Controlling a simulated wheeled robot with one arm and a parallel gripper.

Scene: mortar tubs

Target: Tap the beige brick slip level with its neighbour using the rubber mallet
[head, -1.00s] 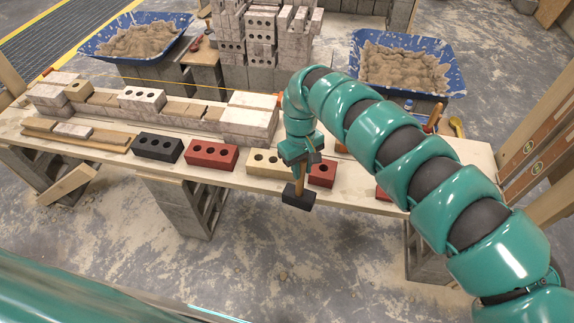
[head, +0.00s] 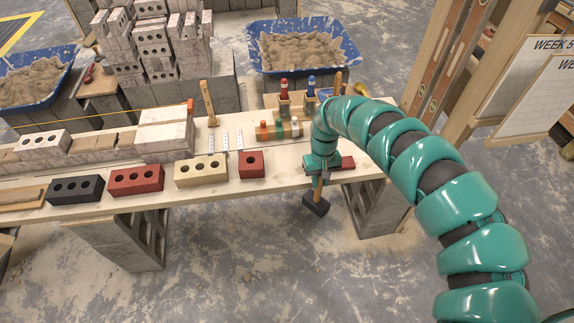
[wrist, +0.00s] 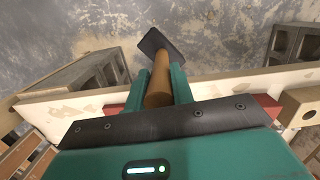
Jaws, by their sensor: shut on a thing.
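My gripper (head: 321,170) is shut on the wooden handle of the rubber mallet (head: 315,204). The mallet's black head hangs below my gripper, off the bench's front edge. In the wrist view the brown handle lies between the fingers of my gripper (wrist: 162,88), and the black mallet head (wrist: 155,42) shows beyond, over the floor. Only part of a wooden board (head: 22,196) shows at the left edge, far from my gripper.
On the bench (head: 270,185) stand a black brick (head: 76,190), a red brick (head: 136,179), a beige holed brick (head: 201,172) and a short red brick (head: 251,164). A brick wall (head: 165,140) stands behind. Mortar tubs (head: 303,47) are farther back. Floor in front is clear.

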